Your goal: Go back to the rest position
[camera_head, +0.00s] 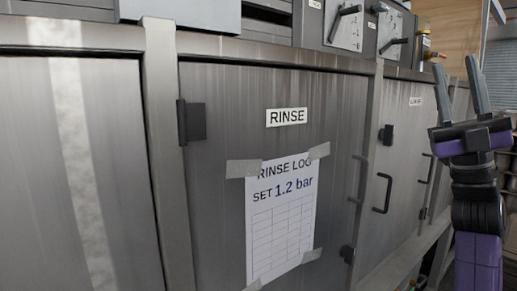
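My gripper (457,82) is at the right edge of the head camera view, raised with its two grey fingers pointing up. The fingers stand apart with nothing between them, so it is open and empty. The purple and black links of my arm run down below it. The gripper appears in front of the right end of the cabinet row; how far it is from the doors I cannot tell. No pan is in view.
A grey metal cabinet door (222,190) carries a RINSE label (286,117) and a taped RINSE LOG sheet (281,222) reading "SET 1.2 bar". Another door (408,150) with a black handle (382,194) is to its right. Levers (344,22) sit above. Shelving is behind my gripper.

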